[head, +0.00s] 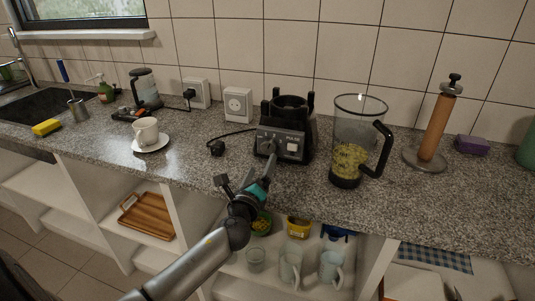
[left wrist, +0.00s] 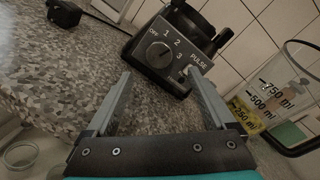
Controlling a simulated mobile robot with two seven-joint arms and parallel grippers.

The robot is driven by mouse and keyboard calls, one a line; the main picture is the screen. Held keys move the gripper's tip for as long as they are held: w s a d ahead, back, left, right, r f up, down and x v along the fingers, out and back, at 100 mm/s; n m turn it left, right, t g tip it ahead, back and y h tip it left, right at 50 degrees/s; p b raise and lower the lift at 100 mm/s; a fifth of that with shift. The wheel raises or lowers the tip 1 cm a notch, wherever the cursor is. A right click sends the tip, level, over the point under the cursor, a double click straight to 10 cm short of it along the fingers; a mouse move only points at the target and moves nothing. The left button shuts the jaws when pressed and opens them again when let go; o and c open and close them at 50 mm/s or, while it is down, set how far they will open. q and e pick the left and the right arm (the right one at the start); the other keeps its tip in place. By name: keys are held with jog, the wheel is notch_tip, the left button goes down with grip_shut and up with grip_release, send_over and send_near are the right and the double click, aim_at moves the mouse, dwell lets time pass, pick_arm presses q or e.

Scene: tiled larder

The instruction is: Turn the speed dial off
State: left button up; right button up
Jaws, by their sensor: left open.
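The black blender base (head: 297,143) stands on the speckled counter with its grey control panel facing me. In the left wrist view its speed dial (left wrist: 159,54) is a round dark knob, with marks OFF, 1, 2 and 3 around it and a PULSE switch to its right. I cannot tell for certain which mark the knob points to. My left gripper (left wrist: 160,80) is open and empty, its fingers spread toward the panel with the dial between and beyond them. My right gripper is out of view.
A clear jug (head: 352,125) with yellow-green contents stands right of the base. A black plug (head: 216,147) lies left of the base, and a white cup (head: 145,128) on a saucer is further left. Open shelves are below.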

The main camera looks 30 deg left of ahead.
aim_at(269, 149)
pick_arm(q)
jog(key=shift+b+x, duration=0.8)
jog(key=shift+x, duration=3.15)
jog(key=c, duration=1.4)
